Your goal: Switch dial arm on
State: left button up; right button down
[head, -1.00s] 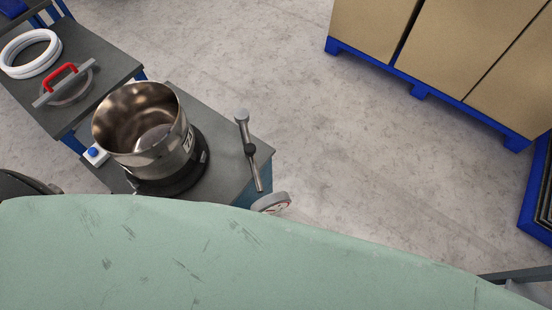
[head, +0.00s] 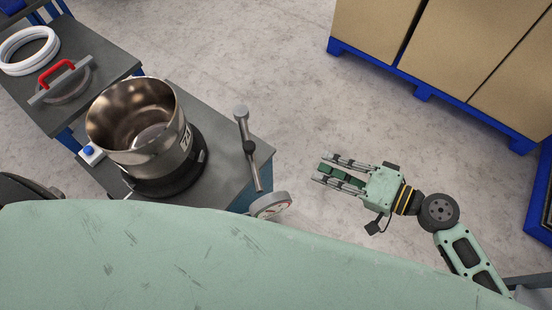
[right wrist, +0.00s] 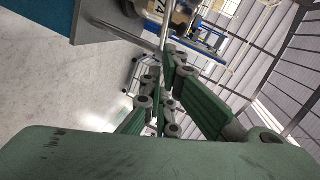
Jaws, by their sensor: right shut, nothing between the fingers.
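The dial arm is a grey metal lever (head: 244,130) with a black hub, standing at the right edge of a grey bench. A round dial gauge (head: 270,205) sits at the bench corner just below it, partly hidden by my green body. My right gripper (head: 322,168) is to the right of the lever, over the floor, apart from it, pointing left. It is shut and empty. In the right wrist view its green fingers (right wrist: 165,95) show, with a metal rod (right wrist: 166,30) beyond. My left gripper is not in view.
A steel pot (head: 135,120) stands on a black base on the bench, left of the lever. A blue button (head: 89,151) is beside it. A lid with a red handle and white rings lie further left. Floor between is clear.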

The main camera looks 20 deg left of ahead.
jog(key=shift+s+r, duration=0.1)
jog(key=shift+r, duration=0.15)
jog(key=a+f+p, duration=0.4)
jog(key=a+p, duration=0.1)
jog(key=a, duration=0.7)
jog(key=shift+w+a, duration=0.35)
jog(key=shift+w, duration=0.05)
jog(key=shift+s, duration=0.1)
